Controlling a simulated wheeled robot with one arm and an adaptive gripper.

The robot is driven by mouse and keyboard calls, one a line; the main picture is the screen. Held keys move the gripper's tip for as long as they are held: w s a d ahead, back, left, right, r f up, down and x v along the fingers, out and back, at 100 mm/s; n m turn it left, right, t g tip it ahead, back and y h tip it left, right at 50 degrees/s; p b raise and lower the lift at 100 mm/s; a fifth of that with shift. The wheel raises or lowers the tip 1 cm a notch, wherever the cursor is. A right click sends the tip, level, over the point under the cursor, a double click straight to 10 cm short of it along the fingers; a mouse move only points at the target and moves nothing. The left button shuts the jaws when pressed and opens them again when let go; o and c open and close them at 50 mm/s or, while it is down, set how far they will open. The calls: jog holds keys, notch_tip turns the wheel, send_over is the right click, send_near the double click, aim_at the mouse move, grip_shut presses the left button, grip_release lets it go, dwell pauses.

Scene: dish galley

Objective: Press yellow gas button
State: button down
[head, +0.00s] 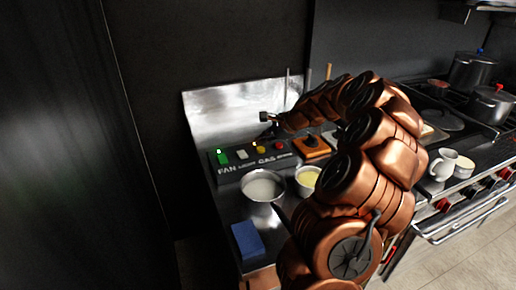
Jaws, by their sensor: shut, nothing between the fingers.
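The yellow gas button (261,149) sits on a dark control panel (232,175) at the back of the counter. The panel reads FAN, LIGHT and GAS along its front. A green button (222,157), a white button (242,154) and a red button (280,146) share the panel. My gripper (266,117) is shut and empty. In the picture it appears above the yellow button, with a visible gap. The gripper is small here, so its exact depth over the panel is hard to tell.
A pot of white contents (262,186) and a bowl of yellow contents (307,177) stand before the panel. A blue block (247,240) lies at the front left. An orange block (311,147) is right of the panel. A metal backsplash (228,113) rises behind.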

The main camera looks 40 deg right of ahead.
aim_at(262, 149)
jog(key=shift+r, duration=0.1)
jog(key=shift+r+p, duration=1.5)
jog(key=shift+r, duration=0.95)
